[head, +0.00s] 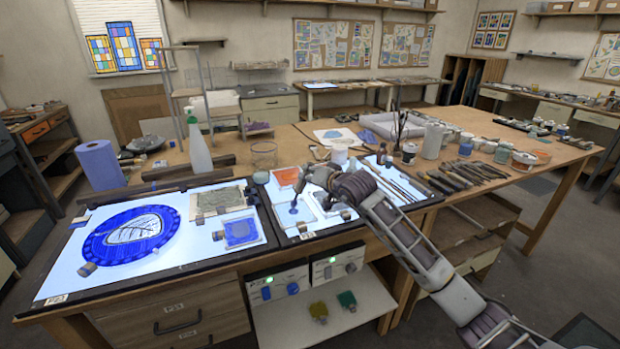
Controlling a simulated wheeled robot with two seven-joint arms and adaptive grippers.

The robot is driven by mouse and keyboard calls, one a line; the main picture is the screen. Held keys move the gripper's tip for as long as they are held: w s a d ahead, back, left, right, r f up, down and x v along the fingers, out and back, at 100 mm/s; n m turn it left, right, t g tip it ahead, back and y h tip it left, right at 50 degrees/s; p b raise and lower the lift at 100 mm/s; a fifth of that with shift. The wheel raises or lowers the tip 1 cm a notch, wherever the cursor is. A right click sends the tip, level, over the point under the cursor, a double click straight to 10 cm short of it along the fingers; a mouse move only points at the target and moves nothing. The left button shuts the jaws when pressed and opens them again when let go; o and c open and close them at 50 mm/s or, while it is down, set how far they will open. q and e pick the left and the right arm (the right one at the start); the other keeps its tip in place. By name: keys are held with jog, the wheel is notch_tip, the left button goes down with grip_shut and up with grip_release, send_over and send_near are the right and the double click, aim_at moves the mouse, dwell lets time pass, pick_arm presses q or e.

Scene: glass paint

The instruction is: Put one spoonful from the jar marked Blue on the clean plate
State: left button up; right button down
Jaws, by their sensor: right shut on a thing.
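My right gripper (305,183) is over the smaller light panel, shut on a thin dark tool, mostly hidden, that looks like the spoon. Below it, a pale plate (282,220) carries a small blue spot (293,211) close to the tool's lower end; I cannot tell whether they touch. Another plate at the panel's back left has an orange patch (285,177). Several small jars stand at the back of the table, among them a blue-sided jar (465,149); their labels are too small to read. My left gripper is not in view.
A large light panel (75,262) on the left holds a round blue glass piece (130,234). A spray bottle (198,145) and a blue paper roll (100,165) stand behind it. Several dark tools (455,180) lie right of my right arm. Brushes stand in a pot (399,130).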

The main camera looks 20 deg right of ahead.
jog(key=shift+r, duration=0.35)
jog(key=shift+r+p, duration=0.5)
jog(key=shift+r, duration=1.55)
